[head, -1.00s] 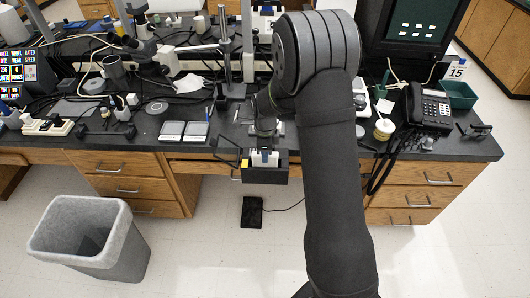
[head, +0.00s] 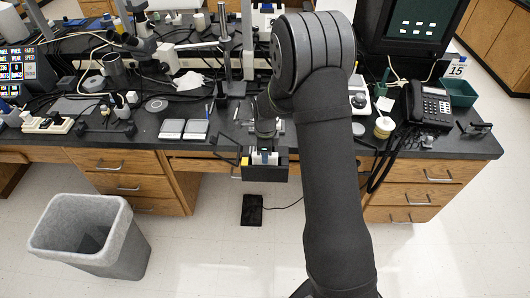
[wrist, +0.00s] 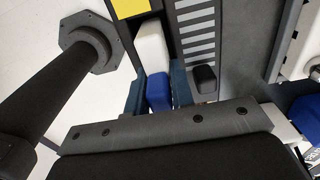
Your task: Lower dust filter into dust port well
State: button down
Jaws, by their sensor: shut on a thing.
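The dust filter, a white block (wrist: 152,48) with a blue end (wrist: 158,92), is held between the blue fingers of my gripper (wrist: 158,86) in the wrist view. My gripper is shut on it at the blue end. In the head view my gripper (head: 264,156) is over a dark box (head: 265,173) at the bench's front edge, and the filter is small there. The white end lies beside a yellow patch (wrist: 130,8) and a dark panel with pale stripes (wrist: 197,32). I cannot make out the well opening or how deep the filter sits.
A black post with a flanged end (wrist: 88,42) is at left in the wrist view. A dark knob (wrist: 205,78) is close right of the fingers. Two flat pale-topped devices (head: 184,129) lie left on the bench. A grey bin (head: 90,237) stands on the floor.

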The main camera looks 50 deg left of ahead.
jog(key=shift+f, duration=0.4)
jog(key=c, duration=1.2)
grip_release()
jog(key=shift+o, duration=0.2)
jog(key=r, duration=0.9)
jog(key=shift+w+a+r, duration=0.15)
jog(key=shift+a+r, duration=0.2)
jog(key=shift+r, duration=0.05)
jog(key=w+a+r, duration=0.2)
jog(key=w+a, duration=0.2)
jog(key=a, duration=0.3)
jog(key=w+a+r, duration=0.2)
jog(key=w+a, duration=0.2)
jog(key=a, duration=0.3)
jog(key=shift+n, duration=0.3)
jog(key=s+a+f, duration=0.2)
jog(key=a+f, duration=0.1)
jog(key=s+a+f, duration=0.5)
jog(key=a+f, duration=0.1)
jog(key=f, duration=0.1)
jog(key=shift+s+a+f, duration=0.1)
jog(key=shift+s+a, duration=0.05)
jog(key=shift+a, duration=0.15)
notch_tip(320, 180, up, 16)
jog(key=shift+s+f, duration=0.15)
jog(key=shift+s, duration=0.2)
